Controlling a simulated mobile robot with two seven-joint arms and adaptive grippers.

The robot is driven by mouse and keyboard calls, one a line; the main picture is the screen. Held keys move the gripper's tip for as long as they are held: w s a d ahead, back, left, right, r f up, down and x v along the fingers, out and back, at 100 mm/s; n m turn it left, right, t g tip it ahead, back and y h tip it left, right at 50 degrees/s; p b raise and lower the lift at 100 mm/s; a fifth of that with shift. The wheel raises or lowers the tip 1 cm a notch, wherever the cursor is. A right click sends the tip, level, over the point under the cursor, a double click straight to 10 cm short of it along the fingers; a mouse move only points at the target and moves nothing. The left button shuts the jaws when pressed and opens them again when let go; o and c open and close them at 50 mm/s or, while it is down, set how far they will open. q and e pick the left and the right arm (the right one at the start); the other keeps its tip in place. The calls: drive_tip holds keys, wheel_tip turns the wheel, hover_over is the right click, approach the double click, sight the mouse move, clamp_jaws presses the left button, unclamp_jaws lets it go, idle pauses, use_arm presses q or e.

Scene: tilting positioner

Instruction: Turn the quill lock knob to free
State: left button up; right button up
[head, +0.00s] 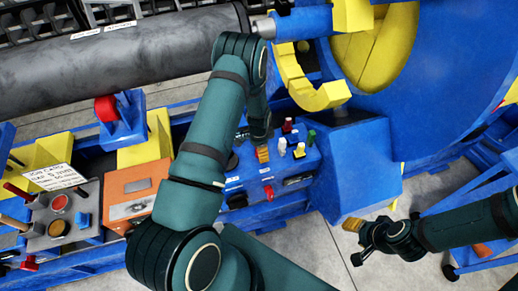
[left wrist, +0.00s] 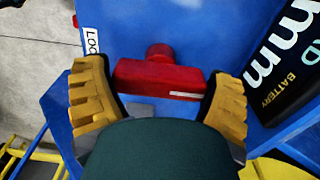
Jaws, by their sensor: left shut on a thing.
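A red knob (left wrist: 160,78) with a crosswise bar and a white mark at its right end stands on a blue panel (left wrist: 185,30) in the left wrist view. My left gripper (left wrist: 158,92) is shut on the bar, one tan ribbed finger at each end. A white label (left wrist: 90,45) beside it is partly hidden and reads "LOC". In the head view my left gripper (head: 262,154) is at the blue control box; I cannot make out the held knob there. My right gripper (head: 355,241) is open and empty over the floor at lower right.
The blue control box (head: 290,178) carries several small coloured knobs. A red handle (head: 268,192) sticks out of its front. A black battery-marked unit (left wrist: 287,70) is close right of the knob. A large blue-and-yellow machine (head: 440,90) fills the upper right.

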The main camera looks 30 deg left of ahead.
use_arm(q)
drive_tip(key=n+b, duration=0.2)
drive_tip(key=n, duration=0.2)
drive_tip(key=shift+b, duration=0.3)
drive_tip(key=n+b, duration=0.1)
drive_tip(key=n, duration=0.2)
drive_tip(key=shift+n, duration=0.4)
drive_tip(key=n+b, duration=0.1)
drive_tip(key=n, duration=0.3)
drive_tip(key=shift+n+b, duration=0.3)
drive_tip(key=shift+b, duration=0.05)
drive_tip(key=n, duration=0.5)
drive_tip(key=shift+r+b, duration=0.1)
drive_tip(key=shift+b, duration=0.2)
drive_tip(key=shift+n, duration=0.3)
drive_tip(key=o, duration=0.9)
drive_tip(key=shift+r, duration=0.1)
wheel_tip(320, 180, up, 12)
drive_tip(key=shift+f, duration=0.1)
